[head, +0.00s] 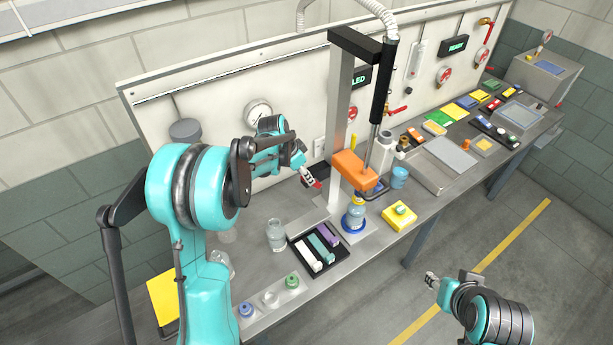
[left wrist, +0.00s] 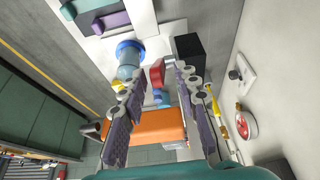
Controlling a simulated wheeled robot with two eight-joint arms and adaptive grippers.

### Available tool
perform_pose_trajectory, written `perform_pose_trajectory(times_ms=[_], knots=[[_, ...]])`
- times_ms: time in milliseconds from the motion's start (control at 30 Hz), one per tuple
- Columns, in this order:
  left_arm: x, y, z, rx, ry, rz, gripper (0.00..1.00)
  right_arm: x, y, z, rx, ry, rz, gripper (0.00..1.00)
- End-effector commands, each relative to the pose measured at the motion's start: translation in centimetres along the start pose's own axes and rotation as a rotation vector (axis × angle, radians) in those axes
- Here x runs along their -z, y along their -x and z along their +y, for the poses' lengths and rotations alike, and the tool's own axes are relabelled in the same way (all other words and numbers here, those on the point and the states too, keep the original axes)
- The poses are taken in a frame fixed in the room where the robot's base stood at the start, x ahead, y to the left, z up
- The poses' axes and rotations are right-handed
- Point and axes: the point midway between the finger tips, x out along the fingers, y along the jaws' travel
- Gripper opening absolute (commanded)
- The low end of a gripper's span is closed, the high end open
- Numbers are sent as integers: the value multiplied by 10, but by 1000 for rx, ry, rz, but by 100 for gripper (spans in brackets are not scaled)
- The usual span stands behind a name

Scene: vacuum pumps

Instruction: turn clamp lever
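A small red lever (head: 317,185) sits beside the upright post of the stand, low on its left side; in the left wrist view it is the red piece (left wrist: 157,73) next to a black block (left wrist: 188,48). My left gripper (head: 309,174) is at this lever. In the left wrist view its fingers (left wrist: 157,80) are spread, with the red lever between the tips, closer to the right finger; contact cannot be told. My right gripper (head: 431,281) hangs over the floor in front of the bench, away from the lever; its fingers are too small to read.
The orange clamp head (head: 354,171) hangs above a blue-based bottle (head: 354,219) close by. A black tray (head: 333,253) with coloured pieces, a glass jar (head: 276,235) and a yellow block (head: 399,217) stand nearby. The back panel (head: 215,110) rises just behind my left gripper.

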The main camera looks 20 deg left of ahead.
Motion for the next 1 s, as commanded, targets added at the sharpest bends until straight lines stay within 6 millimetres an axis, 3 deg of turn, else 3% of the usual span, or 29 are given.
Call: perform_pose_trajectory(times_ms=[167,433,533,567,833,1000], knots=[[0,-14,0,0,0,0,31,0,0,0,0,0,0,40],[0,-15,0,0,0,0,31,0,1,0,0,0,0,40],[0,-15,0,0,0,0,5,0,1,0,0,0,0,40],[0,-15,0,0,0,0,0,0,1,0,0,0,0,40],[3,-15,0,-1,-3,-19,0,0,0,0,0,0,0,40],[19,-16,1,-3,-7,-175,0,0,-1,0,0,0,0,40]])
